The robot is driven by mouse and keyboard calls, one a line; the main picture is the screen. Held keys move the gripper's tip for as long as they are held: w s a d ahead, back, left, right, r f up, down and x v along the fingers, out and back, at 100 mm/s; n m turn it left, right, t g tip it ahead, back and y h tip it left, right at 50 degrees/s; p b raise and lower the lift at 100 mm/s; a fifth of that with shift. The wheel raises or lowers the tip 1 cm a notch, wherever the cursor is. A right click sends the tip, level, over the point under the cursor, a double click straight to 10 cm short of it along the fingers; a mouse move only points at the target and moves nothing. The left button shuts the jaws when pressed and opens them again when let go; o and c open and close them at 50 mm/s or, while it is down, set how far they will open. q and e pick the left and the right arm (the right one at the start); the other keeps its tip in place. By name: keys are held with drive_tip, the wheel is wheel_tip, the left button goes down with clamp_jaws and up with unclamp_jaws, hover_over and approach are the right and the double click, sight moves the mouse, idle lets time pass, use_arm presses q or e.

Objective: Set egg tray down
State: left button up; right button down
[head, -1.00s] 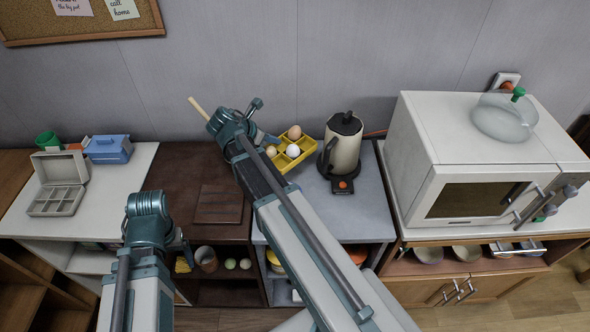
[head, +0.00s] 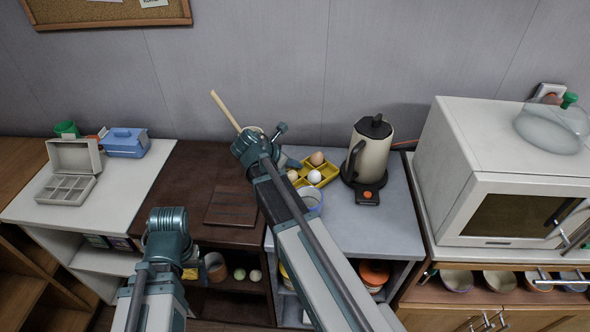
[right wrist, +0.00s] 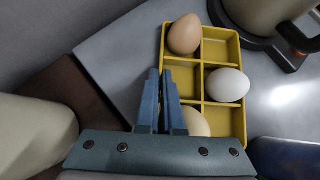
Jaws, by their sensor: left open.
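The yellow egg tray (head: 330,172) is at the grey counter, left of the kettle. From these views it looks level and low, but contact with the counter is hard to confirm. In the right wrist view the tray (right wrist: 202,84) shows divided compartments. It holds a brown egg (right wrist: 185,34), a white egg (right wrist: 227,85) and a cream egg (right wrist: 196,122), partly hidden. My right gripper (right wrist: 166,80) is closed over the tray's left wall; in the head view its arm mostly hides it. My left gripper (head: 187,252) is at lower left, away from the tray, its fingers hidden.
The kettle (head: 369,150) on its base stands close right of the tray. A wooden handle (head: 225,110) rises behind my right arm. Grey counter (head: 365,228) is clear in front. A microwave (head: 500,180) stands farther right.

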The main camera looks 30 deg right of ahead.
drive_tip(key=shift+f, duration=0.15)
drive_tip(key=c, duration=1.1)
unclamp_jaws()
drive_tip(key=shift+o, duration=0.2)
